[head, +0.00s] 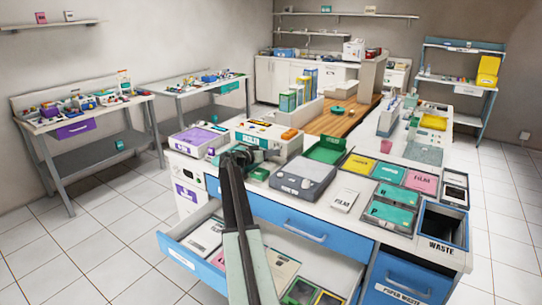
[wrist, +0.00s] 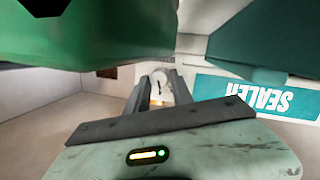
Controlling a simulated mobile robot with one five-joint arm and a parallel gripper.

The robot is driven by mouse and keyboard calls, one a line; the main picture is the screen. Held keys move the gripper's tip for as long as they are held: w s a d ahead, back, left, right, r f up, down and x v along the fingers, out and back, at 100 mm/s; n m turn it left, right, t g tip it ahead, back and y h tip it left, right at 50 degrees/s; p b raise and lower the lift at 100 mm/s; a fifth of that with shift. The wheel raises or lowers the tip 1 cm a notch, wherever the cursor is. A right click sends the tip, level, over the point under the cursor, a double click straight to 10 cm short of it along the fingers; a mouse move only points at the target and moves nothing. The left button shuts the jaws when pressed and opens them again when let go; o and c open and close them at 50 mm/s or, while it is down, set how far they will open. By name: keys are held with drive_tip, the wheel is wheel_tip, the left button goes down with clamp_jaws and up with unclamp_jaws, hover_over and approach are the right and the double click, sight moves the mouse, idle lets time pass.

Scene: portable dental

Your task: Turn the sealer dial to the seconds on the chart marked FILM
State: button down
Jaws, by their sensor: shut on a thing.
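The sealer (head: 282,147) is a white box with orange parts on top and a teal label, on the near bench. Its teal SEALER label also shows upside down at the right of the wrist view (wrist: 258,94). My gripper (head: 240,155) is at the sealer's front left. In the wrist view my gripper (wrist: 157,88) is shut on a small pale round part, apparently the sealer dial (wrist: 160,84). The dial's pointer and scale cannot be read. In the head view my gripper hides the dial.
A grey scale-like device (head: 303,174) and a green tray (head: 326,150) stand right of the sealer. A purple-topped box (head: 199,139) is at its left. An open drawer (head: 190,262) with cards juts out below my arm. A waste bin (head: 444,224) is at right.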

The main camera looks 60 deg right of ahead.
drive_tip(key=shift+d+n, duration=0.1)
drive_tip(key=shift+n, duration=0.3)
drive_tip(key=c, duration=1.1)
unclamp_jaws()
drive_tip(key=p+v, duration=0.1)
drive_tip(key=v, duration=0.6)
drive_tip(key=shift+w+a, duration=0.15)
drive_tip(key=shift+a, duration=0.25)
